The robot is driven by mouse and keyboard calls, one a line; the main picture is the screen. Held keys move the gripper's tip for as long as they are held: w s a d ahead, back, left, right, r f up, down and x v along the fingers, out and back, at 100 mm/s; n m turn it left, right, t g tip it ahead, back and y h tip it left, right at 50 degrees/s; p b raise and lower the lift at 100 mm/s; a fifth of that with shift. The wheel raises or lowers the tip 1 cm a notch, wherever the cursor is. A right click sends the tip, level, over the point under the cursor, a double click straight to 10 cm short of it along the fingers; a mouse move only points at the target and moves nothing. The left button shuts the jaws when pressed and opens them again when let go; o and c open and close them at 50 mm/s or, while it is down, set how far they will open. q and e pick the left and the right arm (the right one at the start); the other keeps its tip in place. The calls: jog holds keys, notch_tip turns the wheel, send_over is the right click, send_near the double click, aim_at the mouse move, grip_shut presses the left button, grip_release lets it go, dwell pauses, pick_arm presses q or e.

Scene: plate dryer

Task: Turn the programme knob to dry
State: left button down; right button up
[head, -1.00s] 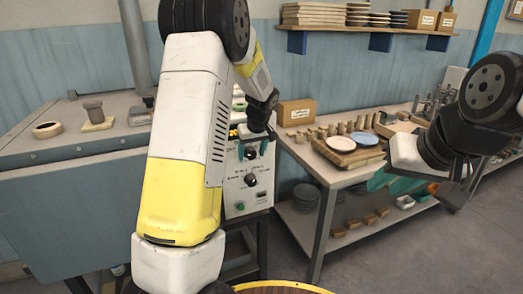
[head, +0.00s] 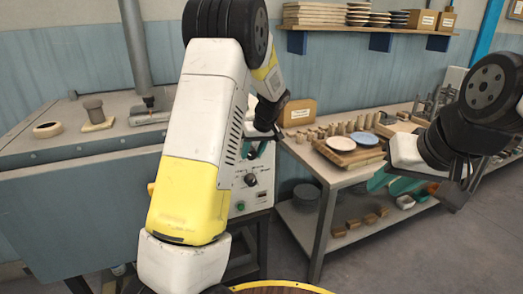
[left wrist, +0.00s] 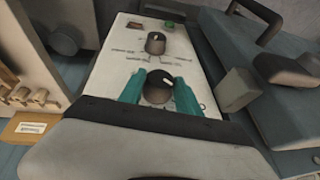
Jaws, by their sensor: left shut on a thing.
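The grey control panel (head: 262,170) stands in the middle of the head view, partly hidden by my left arm. Its upper dark knob (left wrist: 157,92) sits between the teal fingers of my left gripper (left wrist: 159,86), which is shut on it. The white pointer mark on this knob slants toward the upper right in the left wrist view. A second knob (left wrist: 155,43), lower on the panel, is free; it also shows in the head view (head: 250,180). The panel lettering is too small to read. My right gripper (head: 402,185) is open and empty in front of the bench.
A green button (head: 240,206) and a dark display (head: 262,196) sit low on the panel. A workbench (head: 330,176) with plates and small pieces stands to the right. A large blue-grey machine (head: 75,205) stands to the left.

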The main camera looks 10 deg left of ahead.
pick_arm(q)
jog(key=g+y, duration=0.2)
jog(key=y, duration=0.1)
jog(key=m+y, duration=0.1)
jog(key=y, duration=0.1)
jog(key=shift+w+d+f+g, duration=0.15)
jog(key=shift+w+d+g, duration=0.05)
jog(key=shift+d+g, duration=0.2)
dwell(0.4)
jog(key=c, duration=0.9)
grip_release()
jog(key=shift+o, duration=0.2)
jog(key=v, duration=0.7)
jog(key=shift+d+r, duration=0.25)
jog(key=shift+d, duration=0.05)
jog(key=shift+a, duration=0.1)
